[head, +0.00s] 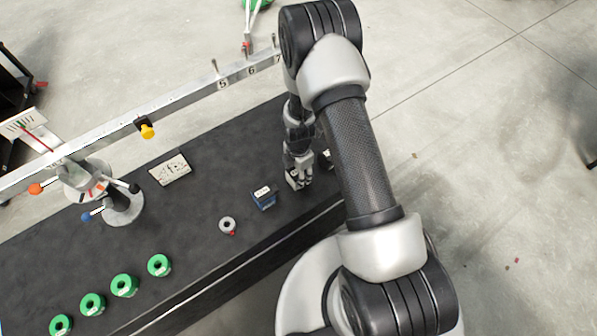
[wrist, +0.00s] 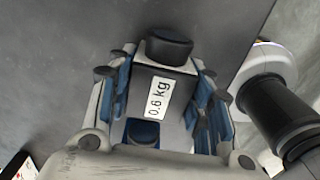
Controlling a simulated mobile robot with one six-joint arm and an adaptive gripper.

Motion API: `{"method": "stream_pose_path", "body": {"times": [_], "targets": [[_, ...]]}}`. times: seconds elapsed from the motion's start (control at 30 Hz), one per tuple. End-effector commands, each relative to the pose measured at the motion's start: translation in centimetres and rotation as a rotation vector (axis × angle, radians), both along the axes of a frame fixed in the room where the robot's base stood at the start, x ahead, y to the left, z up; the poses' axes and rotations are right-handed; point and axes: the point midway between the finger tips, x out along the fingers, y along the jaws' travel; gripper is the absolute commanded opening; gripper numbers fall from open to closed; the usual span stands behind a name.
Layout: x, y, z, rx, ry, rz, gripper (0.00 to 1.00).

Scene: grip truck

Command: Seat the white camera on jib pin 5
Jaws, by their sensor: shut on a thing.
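My gripper (head: 298,178) hangs over the dark table, right of the blue box. In the wrist view my gripper (wrist: 162,95) is shut on a boxy camera (wrist: 172,88) labelled 0.6 kg. A black round part (wrist: 168,46) shows at its far end. The held body looks dark grey in shade, so I cannot confirm that it is white. Jib pin 5 (head: 214,68) stands upright and bare on the silver jib beam (head: 185,97), by the number 5. It is up and left of my gripper.
A blue labelled box (head: 263,197), a small grey ring (head: 227,225), a pale card (head: 170,169) and several green rings (head: 159,265) lie on the table (head: 190,215). A yellow knob (head: 147,131) sticks out from the beam. The jib stand (head: 122,208) is at the left.

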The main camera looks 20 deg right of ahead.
Motion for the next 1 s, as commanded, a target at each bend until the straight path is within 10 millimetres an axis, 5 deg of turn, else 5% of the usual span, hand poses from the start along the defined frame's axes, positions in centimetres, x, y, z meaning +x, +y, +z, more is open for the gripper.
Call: {"method": "stream_pose_path", "body": {"times": [0.2,1.0], "targets": [[0.0,0.0,0.0,0.000,0.000,0.000,0.27],[0.0,0.0,1.1,0.000,-0.001,0.000,0.27]]}}
